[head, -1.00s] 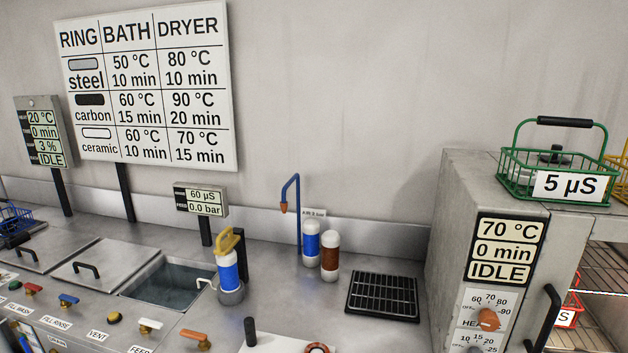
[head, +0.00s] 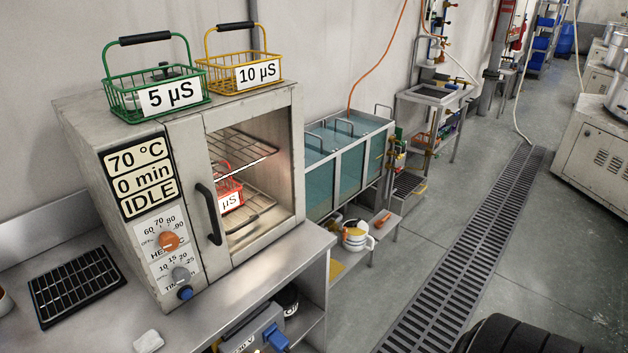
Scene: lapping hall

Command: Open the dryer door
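The dryer is a worn grey metal cabinet (head: 105,205) at the left of the head view, standing on the steel bench. Its display (head: 140,177) reads 70 °C, 0 min, IDLE. Its front door (head: 187,165) has a large window and looks shut. A black upright bar handle (head: 208,214) sits on the door's left side. Through the window, wire racks (head: 243,150) and a red basket (head: 229,190) with a partly hidden label show inside. Neither of my grippers is in view.
A green basket (head: 115,105) marked 5 µS and a yellow basket (head: 228,88) marked 10 µS stand on the dryer. A black grid mat (head: 75,285) lies left of it. Blue-green tanks (head: 350,170) stand beyond. The floor (head: 400,265) on the right has open room and a drain grate (head: 462,245).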

